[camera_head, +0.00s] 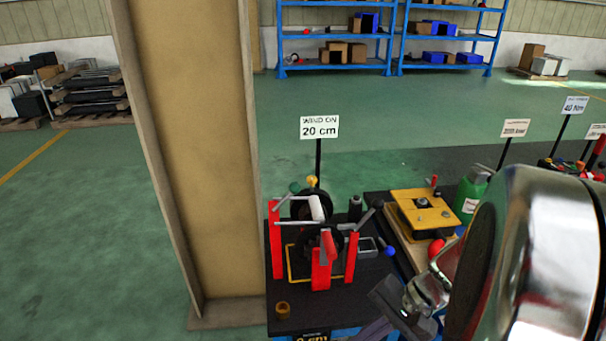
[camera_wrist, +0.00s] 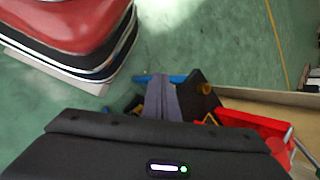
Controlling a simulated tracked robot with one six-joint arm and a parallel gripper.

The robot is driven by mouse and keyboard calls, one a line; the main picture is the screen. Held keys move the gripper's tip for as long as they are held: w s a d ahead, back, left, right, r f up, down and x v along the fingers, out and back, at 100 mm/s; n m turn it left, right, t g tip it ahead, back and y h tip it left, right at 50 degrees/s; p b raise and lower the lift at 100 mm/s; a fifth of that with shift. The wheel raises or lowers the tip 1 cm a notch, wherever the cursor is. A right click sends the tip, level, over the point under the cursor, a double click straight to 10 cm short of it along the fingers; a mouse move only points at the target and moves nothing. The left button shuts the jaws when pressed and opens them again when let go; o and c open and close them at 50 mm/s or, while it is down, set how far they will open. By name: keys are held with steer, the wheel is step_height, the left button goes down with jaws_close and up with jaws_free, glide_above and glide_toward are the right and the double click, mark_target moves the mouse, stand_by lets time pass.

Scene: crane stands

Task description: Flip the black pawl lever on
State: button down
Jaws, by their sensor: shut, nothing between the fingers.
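The winch stand, with red posts (camera_head: 321,269) around a dark drum, stands on a black bench top (camera_head: 318,313) in the head view. A dark lever (camera_head: 368,214) slants up at the winch's right side; I cannot tell for sure that it is the pawl lever. My gripper (camera_head: 374,331) is low in front of the bench's right part, apart from the winch. In the wrist view its grey fingers (camera_wrist: 158,82) are together and empty. A red winch part (camera_wrist: 255,122) shows to their right there. The pawl lever cannot be made out in the wrist view.
A wide tan pillar (camera_head: 190,150) stands close left of the bench. A sign reading "WIND ON 20 cm" (camera_head: 319,127) rises behind the winch. A blue knob (camera_head: 390,251) is at the winch's right. A yellow-topped unit (camera_head: 423,212) and green can (camera_head: 468,198) stand farther right.

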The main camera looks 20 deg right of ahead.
mark_target(369, 215)
steer(key=w+d+r+m+t+h, duration=0.2)
steer(key=d+m+t, duration=0.1)
steer(key=d+t, duration=0.3)
steer(key=w+d+r+m+t+h, duration=0.1)
steer(key=d+r+m+t+h, duration=0.1)
steer(key=d+t, duration=0.4)
steer(key=w+d+r+m+t+h, duration=0.1)
steer(key=d+r+m+t, duration=0.3)
steer(key=d, duration=0.6)
steer(key=shift+w+m+t+h, duration=0.4)
steer(key=shift+w+m+t, duration=0.4)
steer(key=shift+m+t, duration=0.15)
steer(key=a+r+x, duration=0.1)
steer(key=a+x, duration=0.1)
steer(key=x, duration=1)
steer(key=shift+w+a, duration=0.2)
steer(key=shift+w, duration=0.05)
